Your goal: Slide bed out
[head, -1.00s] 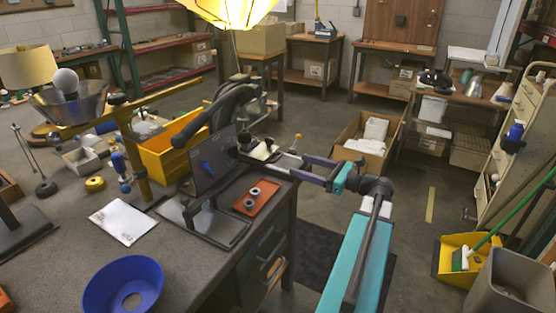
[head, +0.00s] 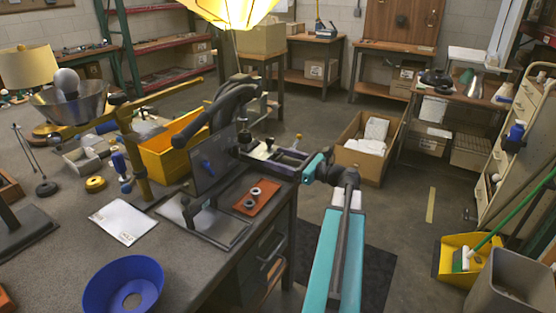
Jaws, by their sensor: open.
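A dark machine stands at the workbench's right edge, with an upright dark panel (head: 210,160), a thick curved black arm (head: 222,108) and a flat framed base (head: 225,232). I cannot tell for certain which part is the bed. My gripper (head: 264,150) is at the end of my teal and purple arm, beside the machine's right side at the bench edge. It is open. Its fingertips are small and partly lost against dark machine parts, so contact cannot be told.
An orange tray (head: 264,207) with two rings lies right of the panel. An open cardboard box (head: 350,152) stands on the floor beyond my arm.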

